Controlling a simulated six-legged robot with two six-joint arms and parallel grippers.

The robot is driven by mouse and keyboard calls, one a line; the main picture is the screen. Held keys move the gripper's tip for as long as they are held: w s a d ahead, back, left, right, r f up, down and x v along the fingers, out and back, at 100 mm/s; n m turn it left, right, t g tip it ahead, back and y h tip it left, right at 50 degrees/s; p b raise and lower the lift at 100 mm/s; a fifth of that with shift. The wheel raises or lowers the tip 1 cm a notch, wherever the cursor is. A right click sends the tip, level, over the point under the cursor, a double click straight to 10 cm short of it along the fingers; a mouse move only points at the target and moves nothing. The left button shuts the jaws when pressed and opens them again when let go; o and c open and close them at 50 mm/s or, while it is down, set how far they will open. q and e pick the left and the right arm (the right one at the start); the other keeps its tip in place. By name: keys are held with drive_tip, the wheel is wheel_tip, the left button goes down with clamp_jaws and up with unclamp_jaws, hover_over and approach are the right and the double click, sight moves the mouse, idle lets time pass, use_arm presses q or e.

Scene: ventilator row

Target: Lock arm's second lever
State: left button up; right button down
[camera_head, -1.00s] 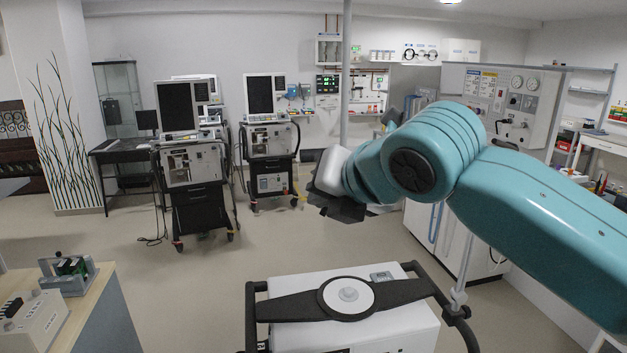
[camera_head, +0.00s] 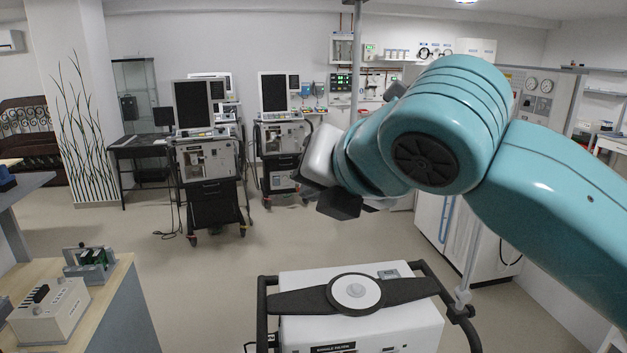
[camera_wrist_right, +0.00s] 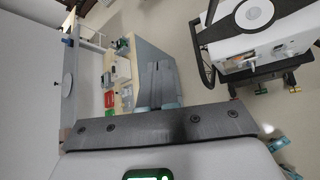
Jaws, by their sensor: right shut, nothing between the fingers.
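My right gripper (camera_head: 340,203) shows in the head view as a dark block beyond my teal arm, in the air above the floor behind the white cart (camera_head: 322,335). In the right wrist view its dark grey fingers (camera_wrist_right: 157,85) are together and hold nothing. No second lever can be made out. The gripper is apart from the pole and the cart. My left gripper is in neither view.
A wooden-topped bench (camera_head: 118,280) with small devices stands at the left. Two ventilators on carts, one left (camera_head: 207,165) and one behind (camera_head: 280,145), stand further back. A large grey-white cabinet (camera_head: 440,225) stands behind my arm. Open floor lies between bench and white cart.

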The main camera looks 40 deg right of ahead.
drive_tip(key=w+a+f+m+g+y, duration=0.2)
drive_tip(key=w+a+f, duration=0.5)
drive_tip(key=a+f, duration=0.5)
drive_tip(key=w+a+f+m+g+y+b, duration=0.1)
drive_tip(key=w+a+f+m+g, duration=0.15)
drive_tip(key=f, duration=0.75)
drive_tip(key=w+a+f+m+g+y+b, duration=0.1)
drive_tip(key=w+a+f+m, duration=0.15)
drive_tip(key=f, duration=0.85)
drive_tip(key=s+a+f+m+g+y, duration=0.1)
drive_tip(key=s+f+m, duration=0.25)
drive_tip(key=f, duration=0.55)
drive_tip(key=s+f+m+g+y+b, duration=0.1)
drive_tip(key=s+f+m+g, duration=0.2)
drive_tip(key=f, duration=0.5)
drive_tip(key=s+a+f+m+y, duration=0.1)
drive_tip(key=s+f+m, duration=0.25)
drive_tip(key=f, duration=0.55)
drive_tip(key=s+d+f+m+g+b, duration=0.1)
drive_tip(key=s+d+f+m, duration=0.1)
drive_tip(key=s+f+m, duration=0.9)
drive_tip(key=shift+s+f+m, duration=0.35)
drive_tip(key=shift+s+m, duration=0.05)
